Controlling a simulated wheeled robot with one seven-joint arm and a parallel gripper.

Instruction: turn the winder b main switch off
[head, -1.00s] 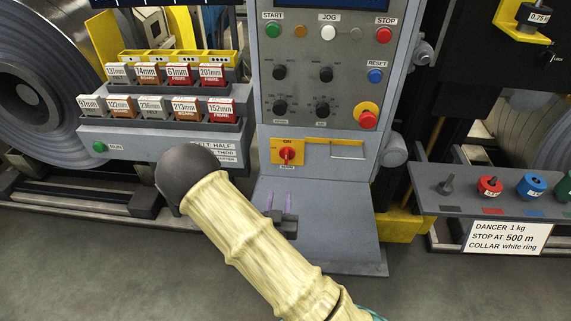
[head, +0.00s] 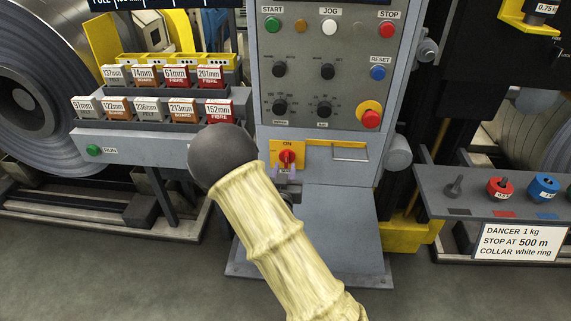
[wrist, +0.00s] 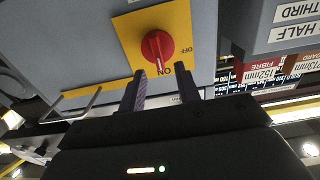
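The main switch is a red rotary knob (head: 286,157) on a yellow plate (head: 313,146), low on the grey control cabinet. In the wrist view, which is turned over, the red knob (wrist: 157,46) has its mark at the ON label, with OFF to one side. My gripper (head: 285,173) is just in front of the plate, at the knob's lower edge. In the wrist view my gripper (wrist: 160,73) is open, its two purple-dark fingers apart with nothing between them. The fingertips lie short of the knob. My arm hides part of the area below the switch.
Above the switch are a red emergency button (head: 370,115) on yellow and several small knobs. A silver handle (head: 350,152) sits right of the switch. A rack of labelled blocks (head: 130,137) is at left, and a grey shelf with weights (head: 470,204) at right.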

